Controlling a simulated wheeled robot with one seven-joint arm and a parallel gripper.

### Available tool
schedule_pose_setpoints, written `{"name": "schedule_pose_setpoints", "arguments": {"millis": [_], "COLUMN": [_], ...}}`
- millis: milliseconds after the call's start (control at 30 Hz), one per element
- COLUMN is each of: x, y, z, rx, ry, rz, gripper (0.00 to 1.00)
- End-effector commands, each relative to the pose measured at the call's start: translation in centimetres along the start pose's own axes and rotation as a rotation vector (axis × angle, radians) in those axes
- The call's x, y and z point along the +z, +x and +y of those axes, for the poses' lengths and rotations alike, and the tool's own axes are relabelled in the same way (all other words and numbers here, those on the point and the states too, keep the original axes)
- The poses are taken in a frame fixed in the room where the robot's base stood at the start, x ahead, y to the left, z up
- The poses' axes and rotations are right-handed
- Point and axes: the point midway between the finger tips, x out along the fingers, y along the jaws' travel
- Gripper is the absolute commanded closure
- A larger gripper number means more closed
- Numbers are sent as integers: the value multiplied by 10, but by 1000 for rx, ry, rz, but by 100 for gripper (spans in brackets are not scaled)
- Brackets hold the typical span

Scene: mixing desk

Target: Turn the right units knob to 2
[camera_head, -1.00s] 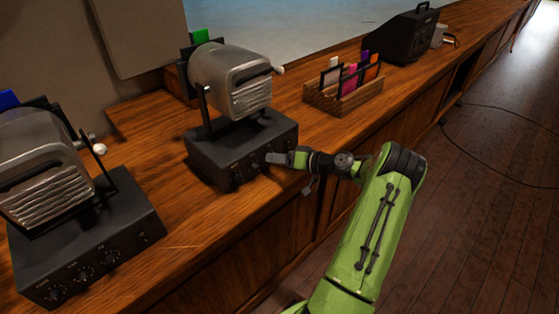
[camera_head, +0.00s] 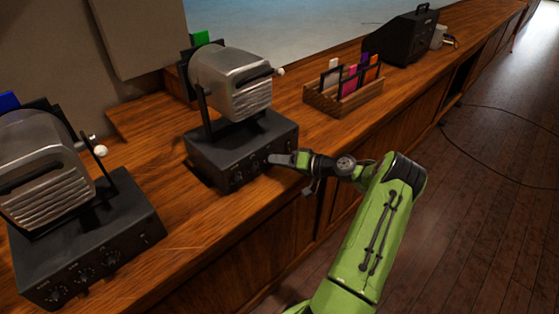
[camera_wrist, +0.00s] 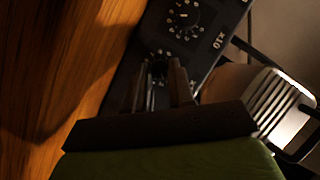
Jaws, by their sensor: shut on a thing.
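The right device is a black control box (camera_head: 215,157) with a silver ribbed housing (camera_head: 232,80) above it, on the wooden desk. Its front face carries a row of small dark knobs. My gripper (camera_head: 272,159) is at the right part of that face. In the wrist view my gripper's two fingers (camera_wrist: 168,72) are closed around a dark knob (camera_wrist: 158,67), inside a ring of white dial marks. The fingers hide part of the knob and dial, so I cannot read its setting.
A similar left device (camera_head: 85,235) stands nearer on the desk. A wooden rack (camera_head: 340,98) with coloured cards and a black case (camera_head: 400,38) stand farther along. The wooden floor (camera_head: 480,210) at the right is open, with a cable across it.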

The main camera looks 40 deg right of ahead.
Motion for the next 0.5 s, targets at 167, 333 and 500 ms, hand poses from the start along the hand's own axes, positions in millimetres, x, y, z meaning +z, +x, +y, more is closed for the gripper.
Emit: {"name": "schedule_pose_setpoints", "arguments": {"millis": [167,333,500], "x": [0,1,1], "y": [0,0,0], "z": [2,4,4], "rx": [-52,-95,-125], "ry": [111,204,268], "rz": [8,13,14], "gripper": [100,100,100]}}
